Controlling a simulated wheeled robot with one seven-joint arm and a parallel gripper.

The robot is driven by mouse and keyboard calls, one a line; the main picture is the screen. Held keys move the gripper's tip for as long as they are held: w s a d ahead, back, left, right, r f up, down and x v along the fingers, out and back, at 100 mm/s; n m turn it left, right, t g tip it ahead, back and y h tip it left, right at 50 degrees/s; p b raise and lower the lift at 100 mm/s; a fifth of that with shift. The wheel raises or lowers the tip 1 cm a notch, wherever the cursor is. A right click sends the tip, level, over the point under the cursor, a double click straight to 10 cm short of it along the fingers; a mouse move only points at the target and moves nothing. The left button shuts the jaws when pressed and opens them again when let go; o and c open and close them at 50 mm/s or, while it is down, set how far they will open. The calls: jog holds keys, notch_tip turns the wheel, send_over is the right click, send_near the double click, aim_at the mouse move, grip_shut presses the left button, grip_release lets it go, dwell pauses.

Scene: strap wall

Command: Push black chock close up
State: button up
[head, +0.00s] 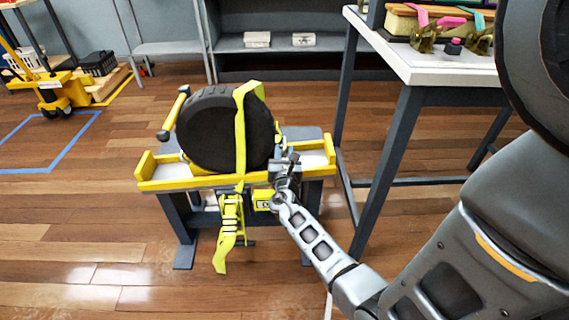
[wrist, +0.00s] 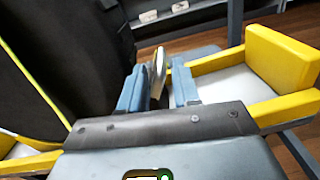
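A black wheel (head: 215,130) stands upright on a yellow-edged stand (head: 190,182), with a yellow strap (head: 240,130) over it. My gripper (head: 288,165) is at the stand's right half, just right of the wheel. In the wrist view the wheel (wrist: 60,50) fills the left side, close to the left finger. My gripper's two blue-grey fingers (wrist: 160,92) are apart. A narrow pale piece shows between or just beyond them, and I cannot tell whether it touches them. I cannot clearly make out the black chock; my gripper may hide it.
The stand's right end has a raised yellow stop (wrist: 283,58). Strap ends and a yellow ratchet (head: 230,215) hang at the front, beside a yellow box (head: 264,200). A white-topped table (head: 440,65) stands close on the right. Open floor (head: 80,240) lies on the left.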

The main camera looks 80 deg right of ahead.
aim_at(283, 139)
jog(key=b+x, duration=0.1)
jog(key=x, duration=0.5)
jog(key=shift+w+d, duration=0.15)
jog(key=shift+d, duration=0.25)
grip_shut()
jog(key=shift+o, duration=1.3)
grip_release()
jog(key=shift+o, duration=0.7)
